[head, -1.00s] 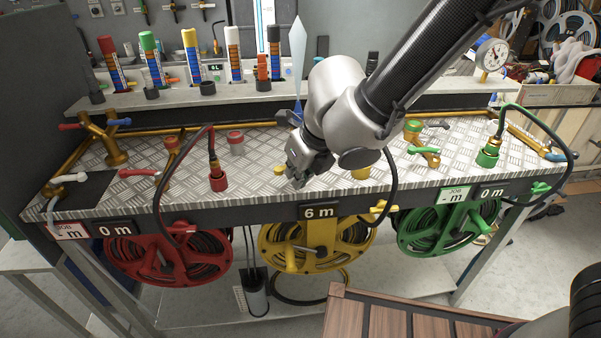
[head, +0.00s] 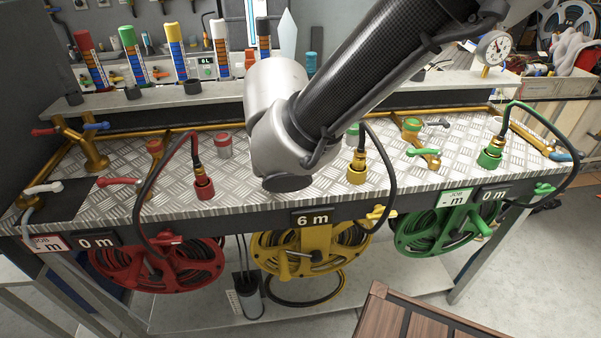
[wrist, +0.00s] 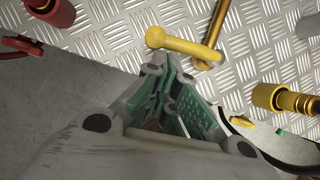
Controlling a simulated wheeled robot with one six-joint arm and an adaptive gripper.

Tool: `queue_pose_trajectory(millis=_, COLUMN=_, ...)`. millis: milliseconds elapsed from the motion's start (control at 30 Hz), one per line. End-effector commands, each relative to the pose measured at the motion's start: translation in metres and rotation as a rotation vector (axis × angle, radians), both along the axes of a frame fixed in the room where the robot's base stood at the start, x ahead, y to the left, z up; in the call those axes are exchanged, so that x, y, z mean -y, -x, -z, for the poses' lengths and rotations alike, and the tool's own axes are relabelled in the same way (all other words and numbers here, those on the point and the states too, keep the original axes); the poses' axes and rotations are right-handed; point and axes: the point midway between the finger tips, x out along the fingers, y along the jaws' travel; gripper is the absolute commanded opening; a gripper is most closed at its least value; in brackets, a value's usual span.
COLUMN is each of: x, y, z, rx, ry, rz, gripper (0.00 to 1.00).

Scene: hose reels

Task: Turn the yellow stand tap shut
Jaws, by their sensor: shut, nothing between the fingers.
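The yellow stand tap's lever (wrist: 185,43) shows in the wrist view, with its brass pipe (wrist: 216,36) at the right end over the checkered plate. In the head view my arm hides this tap. My gripper (wrist: 160,75) has its green-padded fingers together with nothing between them. The fingertips are close to the lever's rounded left end, just below it in the picture; I cannot tell if they touch. In the head view my gripper is hidden behind my arm's wrist.
The yellow hose coupling (head: 357,170) stands right of my wrist, also in the wrist view (wrist: 285,100). The red coupling (head: 204,185) and red tap lever (head: 118,181) are left. The yellow reel (head: 310,252), marked 6 m, hangs below, with a small yellow valve (head: 380,215).

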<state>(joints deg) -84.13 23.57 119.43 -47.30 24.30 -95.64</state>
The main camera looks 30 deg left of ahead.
Motion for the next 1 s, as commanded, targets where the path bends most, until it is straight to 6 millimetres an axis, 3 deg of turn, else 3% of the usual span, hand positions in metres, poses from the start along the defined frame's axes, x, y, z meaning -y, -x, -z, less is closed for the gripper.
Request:
queue_pose_trajectory(millis=333, x=-0.0135, y=0.0045, z=-0.0003, rx=0.000, ry=-0.001, rz=0.101, gripper=0.00)
queue_pose_trajectory(millis=1000, x=-0.0138, y=0.0049, z=0.0012, rx=0.000, ry=0.000, rz=0.112, gripper=0.00)
